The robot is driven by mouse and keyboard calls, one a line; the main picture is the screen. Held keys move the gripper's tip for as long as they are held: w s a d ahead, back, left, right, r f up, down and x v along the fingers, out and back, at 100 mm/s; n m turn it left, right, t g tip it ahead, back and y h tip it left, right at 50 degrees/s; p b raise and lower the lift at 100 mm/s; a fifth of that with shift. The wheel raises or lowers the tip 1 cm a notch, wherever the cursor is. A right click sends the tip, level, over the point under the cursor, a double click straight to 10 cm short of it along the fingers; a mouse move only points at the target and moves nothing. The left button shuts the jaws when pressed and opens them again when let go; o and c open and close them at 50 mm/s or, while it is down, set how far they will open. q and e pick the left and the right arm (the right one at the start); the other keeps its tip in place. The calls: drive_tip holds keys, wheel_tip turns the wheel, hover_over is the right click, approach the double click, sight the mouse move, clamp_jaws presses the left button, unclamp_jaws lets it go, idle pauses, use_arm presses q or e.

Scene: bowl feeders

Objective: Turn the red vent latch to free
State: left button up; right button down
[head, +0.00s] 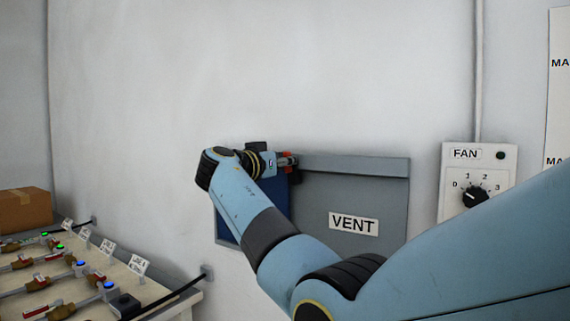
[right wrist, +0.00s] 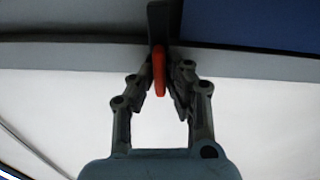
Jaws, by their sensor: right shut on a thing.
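The red vent latch (head: 288,161) is at the upper left part of the grey vent panel, which carries a VENT label (head: 353,224). In the right wrist view the latch (right wrist: 158,68) shows as a narrow red piece between the two fingers. My right gripper (right wrist: 160,82) is shut on it, with a finger on each side. In the head view my right gripper (head: 285,160) is at the latch, and my right arm hides part of the vent's left side. Which setting the latch is at cannot be read. My left gripper is not in view.
A fan switch box (head: 478,182) with a dial is on the wall at the right. A bench (head: 165,290) with several valves stands at the lower left, with a cardboard box (head: 25,209) behind. A blue panel (head: 226,222) shows at the vent's left.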

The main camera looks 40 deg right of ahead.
drive_tip(key=n+b, duration=0.1)
drive_tip(key=n, duration=0.2)
drive_tip(key=shift+w+n, duration=0.1)
drive_tip(key=shift+n, duration=1)
drive_tip(key=n, duration=0.2)
drive_tip(key=shift+n, duration=0.3)
drive_tip(key=n+p, duration=0.1)
drive_tip(key=n, duration=0.3)
drive_tip(key=shift+w+n, duration=0.1)
drive_tip(key=shift+n, duration=0.2)
drive_tip(key=shift+f+n+p, duration=0.15)
drive_tip(key=shift+n+p, duration=1.15)
drive_tip(key=shift+n, duration=0.9)
drive_tip(key=c, duration=1.4)
unclamp_jaws()
drive_tip(key=shift+f, duration=0.1)
drive_tip(key=shift+o, duration=0.2)
drive_tip(key=shift+a, duration=0.1)
